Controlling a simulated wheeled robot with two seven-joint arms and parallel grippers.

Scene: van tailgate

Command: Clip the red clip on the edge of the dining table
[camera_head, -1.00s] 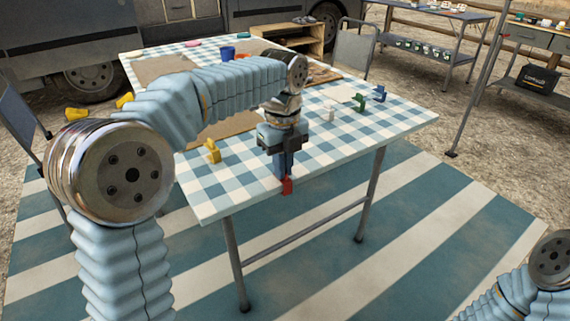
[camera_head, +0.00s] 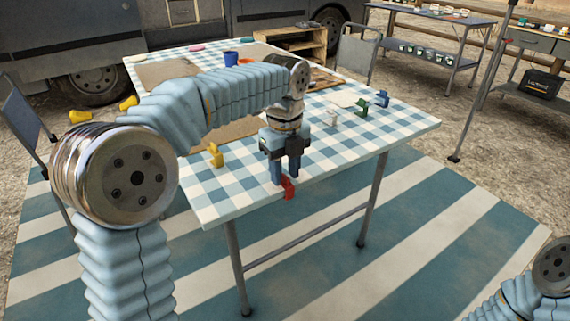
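The dining table (camera_head: 232,198) has a blue-and-white checked top and dark metal legs. The red clip (camera_head: 288,188) is at its near edge, seemingly on the edge itself. My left gripper (camera_head: 285,174) points down over this edge, just above the clip. Its two fingers stand apart with a gap between them, so it looks open. The fingertips are right beside the clip; I cannot tell whether they touch it. My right gripper is out of view; only part of that arm shows at the lower right.
A yellow clip (camera_head: 216,155) stands on the table left of my gripper. White (camera_head: 334,118), green (camera_head: 361,104) and dark blue (camera_head: 382,98) clips stand to the right. A blue cup (camera_head: 231,59) is farther back. The striped mat (camera_head: 420,235) in front is clear.

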